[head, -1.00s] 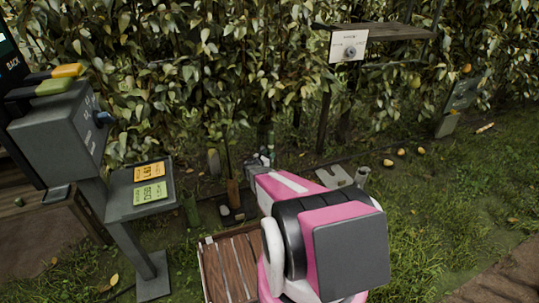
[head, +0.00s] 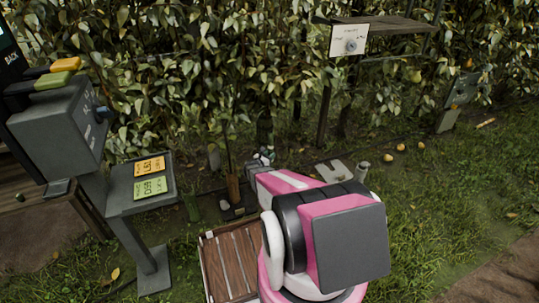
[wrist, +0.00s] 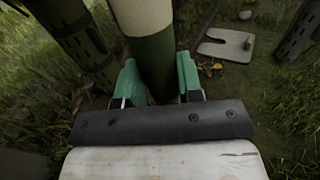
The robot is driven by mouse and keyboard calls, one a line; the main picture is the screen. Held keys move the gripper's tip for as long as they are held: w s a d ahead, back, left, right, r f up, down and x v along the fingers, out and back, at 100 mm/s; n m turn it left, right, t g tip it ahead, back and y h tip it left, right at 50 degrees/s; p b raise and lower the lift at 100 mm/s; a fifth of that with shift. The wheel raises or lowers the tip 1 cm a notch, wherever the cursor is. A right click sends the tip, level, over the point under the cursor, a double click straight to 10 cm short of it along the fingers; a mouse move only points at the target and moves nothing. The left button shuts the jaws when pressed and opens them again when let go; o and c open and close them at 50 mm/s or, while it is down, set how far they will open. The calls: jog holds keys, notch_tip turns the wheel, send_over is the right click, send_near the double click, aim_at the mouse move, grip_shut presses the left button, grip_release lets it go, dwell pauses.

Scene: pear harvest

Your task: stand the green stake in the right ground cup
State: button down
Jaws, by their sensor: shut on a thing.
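My gripper (wrist: 160,82) is shut on the green stake (wrist: 157,65), which has a white band (wrist: 143,14) above the green part. The stake rises between the green fingertips in the wrist view. In the head view my arm hides most of the gripper and the stake. A short grey cup (head: 362,168) stands in the grass just right of my arm. A dark slotted upright (wrist: 298,28) shows at the right edge of the wrist view, apart from the stake. Another dark slotted upright (wrist: 75,38) is close on the left. The stake's lower end is hidden.
A pale plate with a peg (wrist: 228,43) lies on the ground; it also shows in the head view (head: 331,171). A wooden crate (head: 230,268) is left of my arm. A grey pedestal (head: 138,190) stands further left. Yellow pears (head: 400,147) lie in the grass.

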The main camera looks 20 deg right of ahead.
jog(key=shift+f, duration=2.45)
jog(key=c, duration=0.7)
grip_release()
jog(key=v, duration=0.7)
jog(key=shift+f, duration=0.1)
